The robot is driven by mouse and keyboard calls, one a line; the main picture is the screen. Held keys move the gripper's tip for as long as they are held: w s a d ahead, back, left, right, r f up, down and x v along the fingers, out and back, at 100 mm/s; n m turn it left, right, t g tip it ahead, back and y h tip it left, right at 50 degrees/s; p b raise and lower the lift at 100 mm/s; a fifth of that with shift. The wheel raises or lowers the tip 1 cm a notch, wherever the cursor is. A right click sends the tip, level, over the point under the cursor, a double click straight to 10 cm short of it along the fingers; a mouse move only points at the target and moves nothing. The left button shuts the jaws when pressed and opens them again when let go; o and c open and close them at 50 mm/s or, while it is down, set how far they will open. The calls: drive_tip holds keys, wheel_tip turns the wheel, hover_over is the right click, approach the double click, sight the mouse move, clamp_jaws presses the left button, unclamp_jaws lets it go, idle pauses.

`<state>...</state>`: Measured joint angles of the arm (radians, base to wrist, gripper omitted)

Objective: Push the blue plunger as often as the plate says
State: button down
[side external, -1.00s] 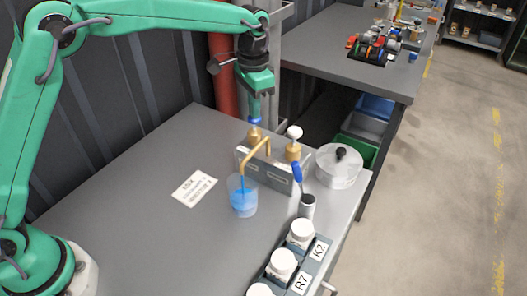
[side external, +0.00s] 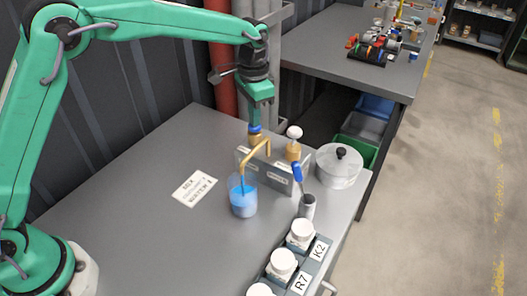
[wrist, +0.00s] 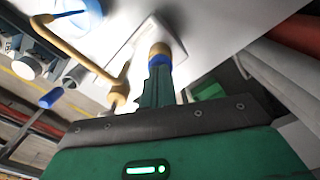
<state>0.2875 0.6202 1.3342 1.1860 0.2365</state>
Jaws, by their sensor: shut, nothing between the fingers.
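My gripper (side external: 254,120) is shut and empty, pointing down onto the blue plunger (side external: 255,129), whose cap sits low on its brass collar. In the wrist view my fingertips (wrist: 159,68) meet the blue cap (wrist: 159,60). The brass spout (side external: 262,147) curves from the grey pump block (side external: 272,177) over a clear beaker (side external: 236,184) holding blue liquid (side external: 243,203). The white plate (side external: 194,189) lies on the table to the left; its small print is hard to read, the last line looking like "WATER" and a figure.
A white-knobbed plunger (side external: 294,133) stands to the right of the blue one. A lidded pot (side external: 339,167), a cup with a blue-handled tool (side external: 307,206) and a rack of white-lidded jars (side external: 302,233) stand at right and front.

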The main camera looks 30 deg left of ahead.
drive_tip(key=shift+r, duration=2.25)
drive_tip(key=shift+r, duration=0.1)
wheel_tip(320, 180, up, 6)
drive_tip(key=shift+f, duration=0.1)
idle(0.4)
